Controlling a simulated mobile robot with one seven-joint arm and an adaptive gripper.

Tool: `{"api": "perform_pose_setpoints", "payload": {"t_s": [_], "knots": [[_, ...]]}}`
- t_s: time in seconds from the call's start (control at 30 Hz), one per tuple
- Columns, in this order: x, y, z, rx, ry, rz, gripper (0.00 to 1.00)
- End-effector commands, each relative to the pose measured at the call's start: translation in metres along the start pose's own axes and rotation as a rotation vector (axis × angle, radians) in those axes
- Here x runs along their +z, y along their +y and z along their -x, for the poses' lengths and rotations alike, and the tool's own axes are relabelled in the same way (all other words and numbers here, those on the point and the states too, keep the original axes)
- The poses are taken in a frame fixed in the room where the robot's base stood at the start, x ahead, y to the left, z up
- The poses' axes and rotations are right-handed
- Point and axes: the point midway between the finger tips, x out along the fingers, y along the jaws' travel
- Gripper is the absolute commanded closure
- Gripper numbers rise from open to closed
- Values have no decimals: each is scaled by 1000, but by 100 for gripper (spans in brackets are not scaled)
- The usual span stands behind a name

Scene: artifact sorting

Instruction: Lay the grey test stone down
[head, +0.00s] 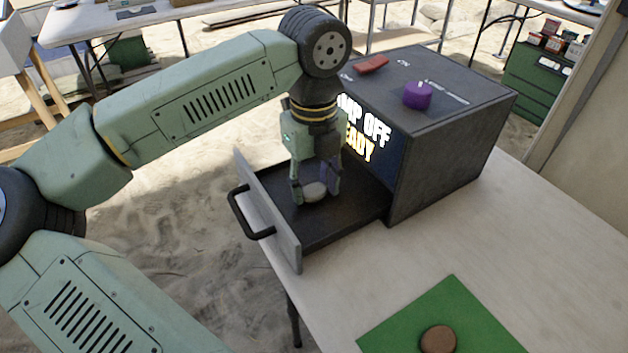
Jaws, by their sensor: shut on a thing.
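The grey test stone (315,191) is a small pale rounded piece between the fingertips of my gripper (315,190). My gripper points down and is shut on the stone. It is inside the open drawer (345,222) of the dark box, low over the drawer floor. I cannot tell whether the stone touches the floor. Part of the stone is hidden by the fingers.
The dark box (450,140) has a lit screen (365,130), a purple knob (418,94) and a red piece (371,63) on top. The drawer's front panel (268,215) and handle stand left of my gripper. A brown round piece (438,340) lies on a green mat (450,298). The table's right side is clear.

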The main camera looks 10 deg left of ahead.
Motion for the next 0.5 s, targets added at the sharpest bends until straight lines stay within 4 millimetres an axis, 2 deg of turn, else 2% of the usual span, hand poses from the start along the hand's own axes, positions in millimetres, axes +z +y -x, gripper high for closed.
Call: {"api": "perform_pose_setpoints", "payload": {"t_s": [0.07,0.1,0.37,0.5], "knots": [[0,0,-4,0,0,0,87],[0,0,-3,0,0,0,58],[0,0,-2,0,0,0,40],[0,0,-2,0,0,0,39]]}}
